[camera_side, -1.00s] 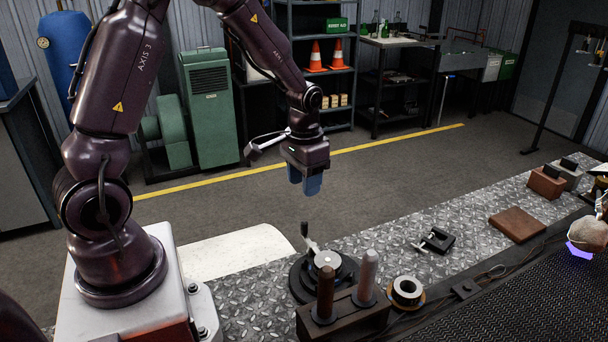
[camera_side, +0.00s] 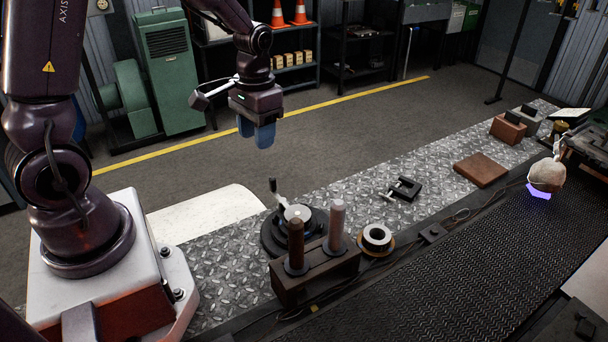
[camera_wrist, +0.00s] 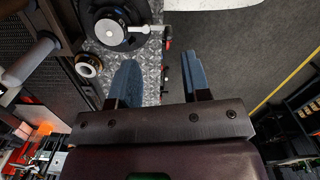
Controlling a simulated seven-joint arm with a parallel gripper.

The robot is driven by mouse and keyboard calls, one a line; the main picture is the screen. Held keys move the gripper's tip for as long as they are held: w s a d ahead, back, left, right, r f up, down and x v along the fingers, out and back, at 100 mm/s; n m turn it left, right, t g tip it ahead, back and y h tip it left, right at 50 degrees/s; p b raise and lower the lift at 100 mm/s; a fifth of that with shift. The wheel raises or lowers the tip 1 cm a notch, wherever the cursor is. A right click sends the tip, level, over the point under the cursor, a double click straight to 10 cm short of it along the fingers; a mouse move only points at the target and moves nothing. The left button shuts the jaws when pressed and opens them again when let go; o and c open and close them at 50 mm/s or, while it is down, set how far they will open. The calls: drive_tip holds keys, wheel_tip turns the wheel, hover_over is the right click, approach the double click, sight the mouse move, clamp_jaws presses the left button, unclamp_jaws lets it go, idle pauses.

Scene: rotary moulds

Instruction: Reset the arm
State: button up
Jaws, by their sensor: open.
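My gripper (camera_side: 256,134) hangs with its blue fingers pointing down, in the air behind the diamond-plate bench (camera_side: 230,259). In the wrist view my gripper (camera_wrist: 160,83) shows its blue fingers apart, with nothing between them. The round dark mould (camera_side: 270,237) with a pale hub and an upright lever stands on the bench, below and to the right of my gripper. It also shows at the top of the wrist view (camera_wrist: 90,14). My gripper is apart from everything.
A dark block with two upright rods (camera_side: 318,272) stands in front of the mould. A ring-shaped roll (camera_side: 376,236), a black clamp (camera_side: 403,189) and a brown slab (camera_side: 480,171) lie to the right. A pale rounded object (camera_side: 546,174) is over the dark belt (camera_side: 430,290).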

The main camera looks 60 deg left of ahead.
drive_tip(key=s+d+r+m+t, duration=0.1)
drive_tip(key=s+d+r+t, duration=0.2)
drive_tip(key=r, duration=0.5)
drive_tip(key=s+d+r+m+t, duration=0.1)
drive_tip(key=s+d+r+t, duration=0.2)
drive_tip(key=s+d+r, duration=0.3)
wheel_tip(320, 180, up, 2)
drive_tip(key=shift+s+d+r, duration=0.2)
drive_tip(key=shift+s+r, duration=0.05)
drive_tip(key=shift+s, duration=0.85)
